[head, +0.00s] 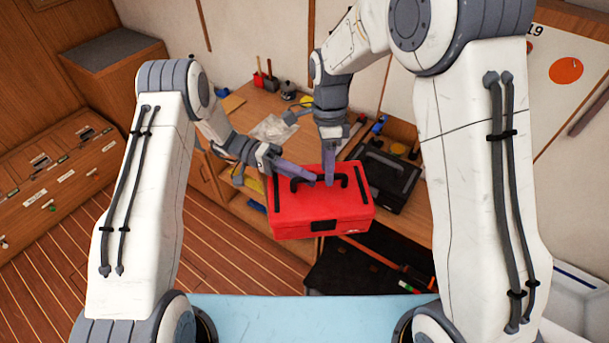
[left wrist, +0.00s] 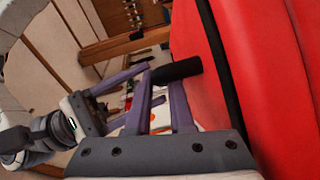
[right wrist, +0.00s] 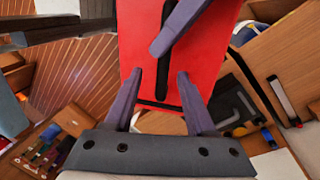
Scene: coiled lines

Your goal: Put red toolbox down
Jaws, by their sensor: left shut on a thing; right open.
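The red toolbox (head: 325,222) with a black handle is in the middle of the head view, level or nearly so, in front of the workbench (head: 245,121). I cannot tell whether anything supports it from below. My left gripper (head: 306,174) is shut on the handle; in the left wrist view the black handle (left wrist: 178,70) lies at its fingertips, beside the red lid (left wrist: 205,95). My right gripper (head: 328,178) is open just above the lid. In the right wrist view its fingers (right wrist: 160,76) straddle the line of the handle without closing on it; the toolbox (right wrist: 135,45) fills the upper middle.
A black case (head: 385,178) stands on the bench right of the toolbox. A clear plastic bag (head: 273,129) and small tools lie farther back. A dark surface with long-handled tools (head: 375,258) lies below. Drawers (head: 50,180) line the left; open wood floor (head: 215,265) lies between.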

